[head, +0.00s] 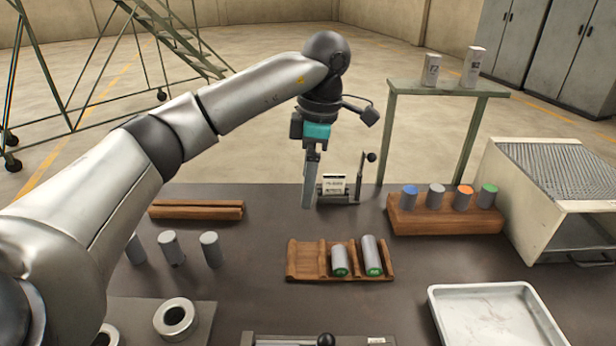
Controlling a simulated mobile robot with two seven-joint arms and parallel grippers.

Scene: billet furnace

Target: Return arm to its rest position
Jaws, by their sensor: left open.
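My left arm reaches in from the left across the table. Its gripper (309,205) points down above the table, near the back middle. The fingers look nearly edge-on, and the gap between them is hard to see; nothing shows between them. The gripper is in front of and left of a small stand with a white label (333,184), and behind a wooden cradle (306,262). Two grey billets with green ends, one (340,260) and another (371,256), lie in the cradle. My right gripper is not in view.
A wooden block (445,222) holds several billets with coloured tops at the right. A furnace box (524,205) stands beyond it. A metal tray (492,318) is at front right. Grey cylinders (171,248) stand at left, near a wooden rack (196,210). A ring (176,319) sits at front left.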

